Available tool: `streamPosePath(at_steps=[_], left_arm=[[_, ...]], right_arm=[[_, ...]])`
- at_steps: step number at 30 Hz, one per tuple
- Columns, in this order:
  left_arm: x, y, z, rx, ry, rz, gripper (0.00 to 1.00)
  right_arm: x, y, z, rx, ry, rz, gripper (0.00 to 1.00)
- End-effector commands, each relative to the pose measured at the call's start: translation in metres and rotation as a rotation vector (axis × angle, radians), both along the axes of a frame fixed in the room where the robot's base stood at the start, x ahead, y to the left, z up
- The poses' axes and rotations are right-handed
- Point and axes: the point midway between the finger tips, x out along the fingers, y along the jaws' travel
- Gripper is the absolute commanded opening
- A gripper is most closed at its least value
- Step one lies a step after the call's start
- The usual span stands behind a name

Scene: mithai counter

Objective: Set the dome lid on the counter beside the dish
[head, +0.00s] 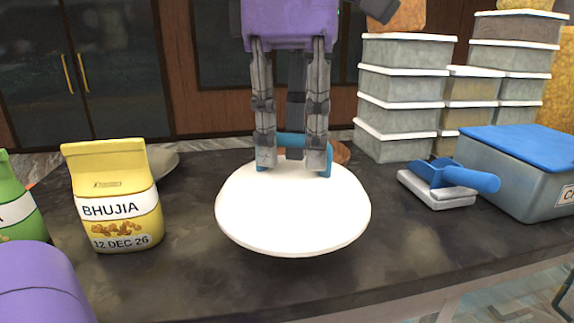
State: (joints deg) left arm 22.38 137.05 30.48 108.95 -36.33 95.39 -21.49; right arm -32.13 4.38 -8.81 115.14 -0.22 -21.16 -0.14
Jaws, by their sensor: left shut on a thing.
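The dome lid (292,215) is white and round with a blue handle (303,140) on top. I cannot tell for sure whether the lid's rim touches the counter. A brown round edge (342,152) shows behind the lid, mostly hidden; I cannot tell if it is the dish. My right gripper is not in view.
A yellow Bhujia packet (112,198) stands left of the lid, a grey plate (166,162) behind it, and a green packet (18,205) farther left. Stacked tubs (402,115), a blue scoop (455,176) and a blue-lidded box (520,165) stand right. The front right counter is clear.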

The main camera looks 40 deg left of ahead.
Motion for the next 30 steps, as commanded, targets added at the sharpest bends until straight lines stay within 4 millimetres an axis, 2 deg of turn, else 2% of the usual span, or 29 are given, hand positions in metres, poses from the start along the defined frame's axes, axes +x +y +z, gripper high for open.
streamPosePath(at_steps=[5,9,11,22,23,26,30], left_arm=[[0.001,0.01,-0.012,-0.002,0.001,0.0,0.0],[0.001,0.009,-0.035,0.001,0.003,-0.001,0.0],[0.001,0.009,-0.04,0.0,0.002,-0.001,0.0],[0.002,0.009,-0.045,0.0,0.001,0.0,0.0],[0.002,0.009,-0.045,0.0,0.001,0.0,0.15],[0.002,0.009,-0.044,0.001,0.0,0.001,0.28],[0.002,0.009,-0.044,0.001,0.0,0.001,0.3]], right_arm=[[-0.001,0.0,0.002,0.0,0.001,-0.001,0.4],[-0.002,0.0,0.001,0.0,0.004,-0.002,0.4],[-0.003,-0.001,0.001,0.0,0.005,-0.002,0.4],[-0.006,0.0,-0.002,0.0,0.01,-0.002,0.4],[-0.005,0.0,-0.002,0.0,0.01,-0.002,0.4],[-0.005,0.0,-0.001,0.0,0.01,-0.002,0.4],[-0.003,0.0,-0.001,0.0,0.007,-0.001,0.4]])
